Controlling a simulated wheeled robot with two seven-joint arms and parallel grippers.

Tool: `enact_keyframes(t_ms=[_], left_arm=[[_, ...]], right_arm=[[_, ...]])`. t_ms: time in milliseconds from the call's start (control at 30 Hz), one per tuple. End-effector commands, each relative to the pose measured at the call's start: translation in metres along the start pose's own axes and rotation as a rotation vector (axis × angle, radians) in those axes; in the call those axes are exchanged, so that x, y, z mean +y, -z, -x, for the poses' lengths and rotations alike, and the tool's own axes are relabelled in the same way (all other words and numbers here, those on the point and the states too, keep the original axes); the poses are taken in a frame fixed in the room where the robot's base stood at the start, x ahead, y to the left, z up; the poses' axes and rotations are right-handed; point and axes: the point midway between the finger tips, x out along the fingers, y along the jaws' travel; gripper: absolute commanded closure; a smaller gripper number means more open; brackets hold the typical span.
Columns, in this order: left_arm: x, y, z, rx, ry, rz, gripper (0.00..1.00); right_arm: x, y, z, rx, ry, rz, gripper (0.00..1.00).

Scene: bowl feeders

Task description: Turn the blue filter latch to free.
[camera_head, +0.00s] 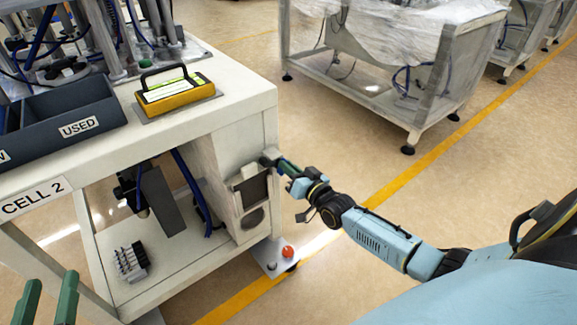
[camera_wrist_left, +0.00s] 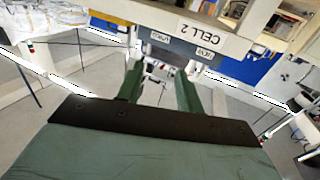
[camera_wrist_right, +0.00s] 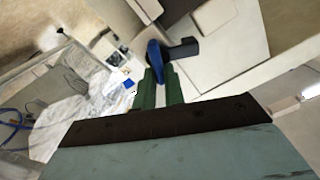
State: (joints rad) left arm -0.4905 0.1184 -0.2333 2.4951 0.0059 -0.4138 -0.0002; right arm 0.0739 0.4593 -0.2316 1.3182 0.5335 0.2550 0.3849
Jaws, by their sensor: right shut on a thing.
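My left gripper (camera_head: 48,285) is at the lower left, open and empty. Its spread fingers also show in the left wrist view (camera_wrist_left: 160,85), pointing towards the bench labelled CELL 2.
A framed dark opening (camera_head: 252,192) sits below the latch area. A yellow filter cartridge with a black handle (camera_head: 178,98) lies on the bench top (camera_head: 235,92) beside a dark USED bin (camera_head: 75,108).

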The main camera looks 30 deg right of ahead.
Motion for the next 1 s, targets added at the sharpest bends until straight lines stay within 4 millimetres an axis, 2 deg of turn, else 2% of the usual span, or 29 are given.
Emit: enact_keyframes(t_ms=[200,400,667,1000], left_arm=[[-0.001,-0.005,0.000,-0.028,0.002,-0.001,0.64],[0.000,0.001,0.000,0.012,-0.001,0.000,0.64],[0.005,0.023,0.000,0.152,-0.012,0.005,0.64],[0.012,0.063,0.010,0.405,-0.031,0.018,0.64]], right_arm=[[0.003,0.000,0.000,0.000,0.000,-0.205,1.00],[0.006,-0.001,0.000,0.000,0.001,-0.394,1.00],[0.008,-0.003,0.000,0.001,0.001,-0.643,1.00],[0.011,-0.006,0.000,0.000,0.001,-0.932,1.00]])
